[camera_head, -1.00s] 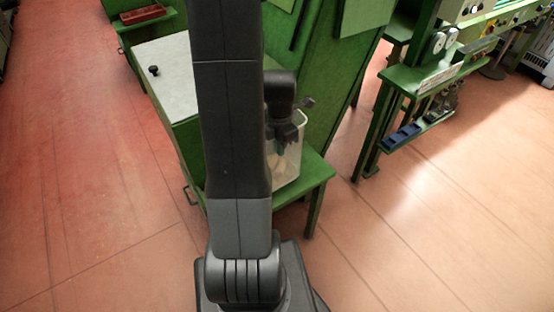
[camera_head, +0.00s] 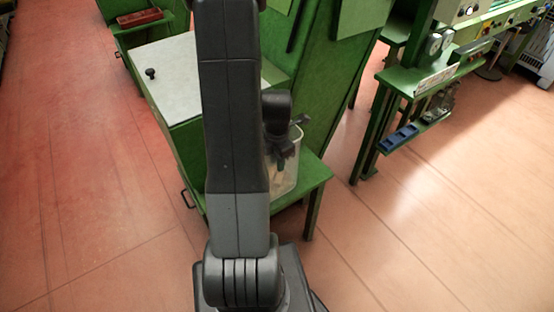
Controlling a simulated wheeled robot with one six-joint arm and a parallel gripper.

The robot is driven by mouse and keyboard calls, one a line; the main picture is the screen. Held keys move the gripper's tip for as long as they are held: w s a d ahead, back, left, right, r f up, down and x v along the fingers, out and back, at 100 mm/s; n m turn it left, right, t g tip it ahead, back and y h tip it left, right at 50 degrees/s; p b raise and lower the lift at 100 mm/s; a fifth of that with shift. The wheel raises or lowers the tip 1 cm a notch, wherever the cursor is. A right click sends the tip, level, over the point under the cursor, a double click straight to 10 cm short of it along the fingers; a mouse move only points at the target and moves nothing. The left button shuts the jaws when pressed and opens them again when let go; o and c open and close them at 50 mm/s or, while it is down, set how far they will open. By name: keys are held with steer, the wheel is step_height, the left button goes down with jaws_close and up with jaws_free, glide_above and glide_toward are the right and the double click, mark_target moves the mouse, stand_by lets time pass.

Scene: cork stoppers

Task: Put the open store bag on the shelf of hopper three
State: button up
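A translucent, open-topped bag or bin (camera_head: 290,177) stands on a green shelf (camera_head: 317,174) at the side of a green machine, with pale contents low inside. I cannot tell whether it is the store bag, and no hopper number is legible. My gripper (camera_head: 281,160) points down at the bag or bin, overlapping its upper part in the view. My dark arm hides its left side. The fingertips are small and dark, so I cannot tell whether they are open or shut, or whether they touch it.
A white-topped green cabinet (camera_head: 172,72) with a black knob stands to the left. A red tray (camera_head: 140,17) lies on a ledge behind. A green bench (camera_head: 410,80) with blue bins (camera_head: 398,138) stands to the right. The reddish floor is clear on both sides.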

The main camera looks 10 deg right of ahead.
steer(key=shift+r, duration=0.15)
step_height(320, 180, up, 12)
steer(key=shift+r+p, duration=0.1)
steer(key=shift+p, duration=0.25)
stand_by(0.4)
step_height(320, 180, down, 10)
stand_by(1.0)
